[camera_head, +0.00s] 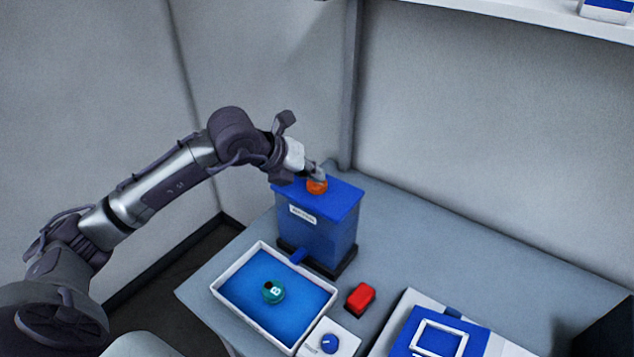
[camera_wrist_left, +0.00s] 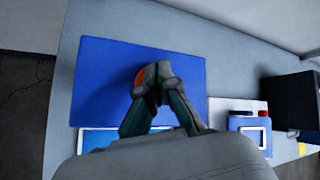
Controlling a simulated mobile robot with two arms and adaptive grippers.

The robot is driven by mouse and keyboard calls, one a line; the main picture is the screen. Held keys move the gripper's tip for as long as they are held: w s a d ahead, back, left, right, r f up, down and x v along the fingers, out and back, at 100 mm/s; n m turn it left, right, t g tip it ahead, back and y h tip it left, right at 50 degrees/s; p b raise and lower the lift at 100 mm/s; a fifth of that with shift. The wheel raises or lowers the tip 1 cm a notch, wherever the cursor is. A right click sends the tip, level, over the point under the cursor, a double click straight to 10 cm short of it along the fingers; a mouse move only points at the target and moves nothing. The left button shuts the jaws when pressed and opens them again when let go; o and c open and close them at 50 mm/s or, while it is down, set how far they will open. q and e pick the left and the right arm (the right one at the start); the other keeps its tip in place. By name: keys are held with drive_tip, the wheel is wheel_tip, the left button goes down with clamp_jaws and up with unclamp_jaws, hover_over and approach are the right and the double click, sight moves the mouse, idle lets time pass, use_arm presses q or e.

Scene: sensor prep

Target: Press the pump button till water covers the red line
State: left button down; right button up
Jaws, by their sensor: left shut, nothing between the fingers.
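The orange pump button (camera_head: 317,186) sits on top of the blue pump box (camera_head: 330,225). My left gripper (camera_head: 319,175) is shut and empty, its fingertips right at the button from above; contact cannot be told for certain. In the left wrist view the shut fingertips (camera_wrist_left: 155,74) cover most of the button (camera_wrist_left: 139,76) over the blue box top (camera_wrist_left: 100,85). A white-rimmed tray (camera_head: 226,283) in front of the box holds blue water (camera_head: 255,277) and a round teal piece (camera_head: 273,291) marked with a white character. No red line can be made out. My right gripper is not in view.
A red block (camera_head: 361,298) lies right of the tray. A white unit with a blue knob (camera_head: 329,344) and a blue-and-white device (camera_head: 437,338) stand at the front. The table (camera_head: 450,240) is clear at the back right. Walls close in behind.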

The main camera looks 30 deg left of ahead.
sight(314, 184)
use_arm(q)
drive_tip(key=shift+f+b, duration=0.45)
drive_tip(key=shift+f, duration=0.05)
drive_tip(key=shift+r, duration=0.15)
idle(0.5)
drive_tip(key=shift+r+p, duration=0.65)
drive_tip(key=shift+r, duration=0.35)
drive_tip(key=shift+r, duration=0.1)
drive_tip(key=shift+r+p, duration=1.5)
drive_tip(key=shift+r, duration=1)
drive_tip(key=shift+f, duration=0.1)
